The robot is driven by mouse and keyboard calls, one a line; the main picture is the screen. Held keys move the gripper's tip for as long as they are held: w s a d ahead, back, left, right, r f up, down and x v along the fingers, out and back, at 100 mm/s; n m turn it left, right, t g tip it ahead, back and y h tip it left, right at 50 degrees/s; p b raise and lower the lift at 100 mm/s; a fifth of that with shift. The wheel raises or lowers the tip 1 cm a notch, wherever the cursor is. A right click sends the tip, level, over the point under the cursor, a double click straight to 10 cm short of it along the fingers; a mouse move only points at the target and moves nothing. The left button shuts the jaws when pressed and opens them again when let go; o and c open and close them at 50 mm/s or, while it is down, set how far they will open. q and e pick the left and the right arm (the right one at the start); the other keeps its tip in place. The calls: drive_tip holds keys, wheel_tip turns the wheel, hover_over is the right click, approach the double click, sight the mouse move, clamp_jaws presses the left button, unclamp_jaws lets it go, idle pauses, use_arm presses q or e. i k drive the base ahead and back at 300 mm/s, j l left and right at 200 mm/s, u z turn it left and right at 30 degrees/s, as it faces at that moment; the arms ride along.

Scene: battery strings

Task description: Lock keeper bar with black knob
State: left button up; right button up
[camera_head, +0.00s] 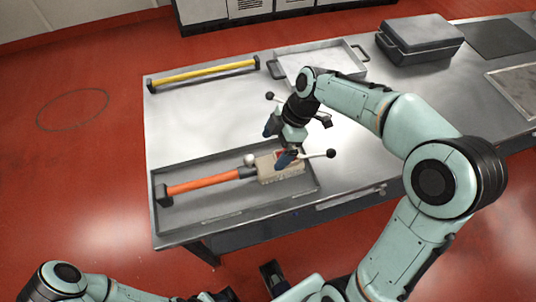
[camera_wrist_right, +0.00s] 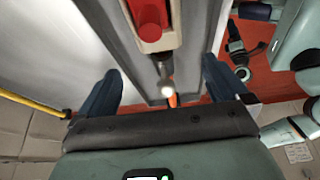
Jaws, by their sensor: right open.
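A lever with a black knob (camera_head: 331,153) sticks out to the right of a beige block (camera_head: 290,172) in the front grey tray (camera_head: 225,208). A second black knob (camera_head: 270,96) shows behind my right wrist. Which one belongs to the keeper bar I cannot tell. My right gripper (camera_head: 279,143) is open with its blue fingers over the block's back edge; one finger hides part of the block. In the right wrist view the beige block, with a red piece (camera_wrist_right: 150,14), lies beyond the open fingers, with nothing between the tips. My left arm shows at the lower left, its gripper unclear.
An orange-handled bar (camera_head: 203,184) and a pale ball (camera_head: 250,160) are by the block. A yellow bar (camera_head: 203,73) lies at the table's back left, beside a white-floored tray (camera_head: 318,62). A dark case (camera_head: 420,38) stands back right. The left middle of the table is clear.

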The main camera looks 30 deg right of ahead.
sight(270, 95)
drive_tip(key=k, duration=1)
